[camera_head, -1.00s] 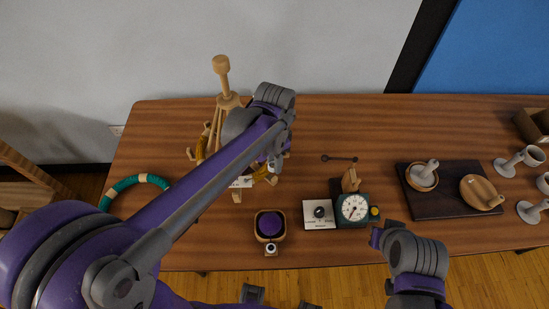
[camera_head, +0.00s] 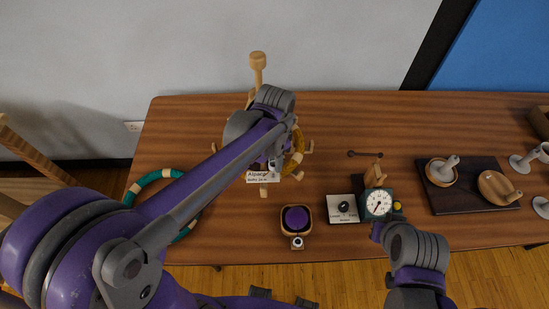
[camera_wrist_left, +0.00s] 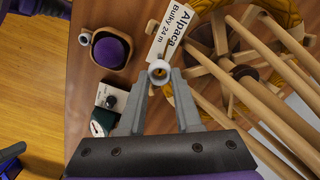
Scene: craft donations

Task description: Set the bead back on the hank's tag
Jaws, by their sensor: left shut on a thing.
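My left gripper (camera_head: 274,168) is shut on a small white ring-shaped bead, which shows between its fingertips in the left wrist view (camera_wrist_left: 159,70). The hank's white tag (camera_head: 262,177) reads "Alpaca, Bulky" and also shows in the left wrist view (camera_wrist_left: 171,30). There the bead appears just below the tag's lower end; I cannot tell whether they touch. The golden hank (camera_head: 296,160) is around a wooden winder (camera_head: 258,66) with spokes and a tall post. My left arm hides part of both.
A wooden box with a purple cushion (camera_head: 296,218) stands near the front edge. Right of it are a white card with a dark knob (camera_head: 344,208) and a green dial scale (camera_head: 378,203). A teal-and-tan ring (camera_head: 149,179) lies left. A dark board (camera_head: 463,207) holds wooden dishes.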

